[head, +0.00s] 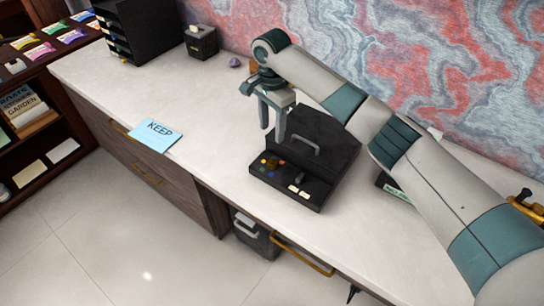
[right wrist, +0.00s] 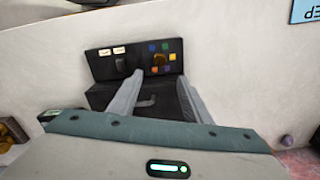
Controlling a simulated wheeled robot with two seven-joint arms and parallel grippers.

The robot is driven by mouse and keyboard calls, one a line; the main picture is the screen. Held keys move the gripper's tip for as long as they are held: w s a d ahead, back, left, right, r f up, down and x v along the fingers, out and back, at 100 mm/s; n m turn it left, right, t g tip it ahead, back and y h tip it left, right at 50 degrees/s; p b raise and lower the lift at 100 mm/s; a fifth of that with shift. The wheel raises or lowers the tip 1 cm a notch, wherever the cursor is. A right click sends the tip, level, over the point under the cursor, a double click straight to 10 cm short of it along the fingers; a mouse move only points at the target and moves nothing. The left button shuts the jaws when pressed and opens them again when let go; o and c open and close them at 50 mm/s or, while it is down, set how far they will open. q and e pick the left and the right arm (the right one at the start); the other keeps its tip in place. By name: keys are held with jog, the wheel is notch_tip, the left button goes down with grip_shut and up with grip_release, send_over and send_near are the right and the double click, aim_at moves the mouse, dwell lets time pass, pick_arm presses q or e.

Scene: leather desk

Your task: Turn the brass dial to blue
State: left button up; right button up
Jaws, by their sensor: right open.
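The brass dial (head: 277,163) is a small dark knob on the sloped front panel (head: 290,185) of a black box. Several small coloured marks ring it, including blue, yellow, red and green. In the right wrist view the dial (right wrist: 158,60) shows just beyond the gap between my fingers, with blue marks by its upper edge. Which mark it points to is too small to tell. My right gripper (head: 273,133) is open and empty, pointing down above the box near the dial, apart from it as far as I can see; it also shows in the right wrist view (right wrist: 159,80). My left gripper is not in view.
The box has a raised grey handle (head: 300,143) behind the panel. A second dark control (right wrist: 121,64) and two white labels sit beside the dial. A blue KEEP card (head: 154,135) lies at the desk's front edge.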

aim_at(272, 161)
notch_tip(272, 161, down, 14)
jog(key=p, duration=0.2)
jog(key=shift+p, duration=0.3)
jog(key=shift+r, duration=0.1)
jog(key=c, duration=1)
jog(key=shift+c, duration=0.2)
